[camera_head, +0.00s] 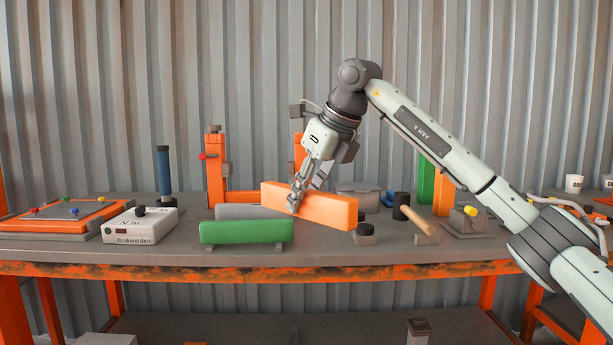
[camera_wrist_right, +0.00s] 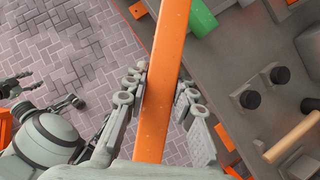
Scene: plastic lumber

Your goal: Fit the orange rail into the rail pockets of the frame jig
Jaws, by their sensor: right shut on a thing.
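The orange rail (camera_head: 325,209) is a long bar held above the bench, slanting slightly down to the right. My right gripper (camera_head: 295,202) is shut on it left of its middle. In the right wrist view the rail (camera_wrist_right: 165,60) runs between the fingers of the right gripper (camera_wrist_right: 157,95). The orange structure with uprights and dark clamps behind it, likely the frame jig (camera_head: 215,172), stands at the bench's back. The rail and gripper hide part of it, and its pockets cannot be made out. My left gripper is not in the head view.
A green bar (camera_head: 246,231) and a grey bar (camera_head: 250,211) lie in front of the jig. A white box (camera_head: 140,228), an orange pin board (camera_head: 50,220) and a blue-handled tool (camera_head: 163,170) stand left. A mallet (camera_head: 415,219) and dark knob (camera_head: 365,230) lie right.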

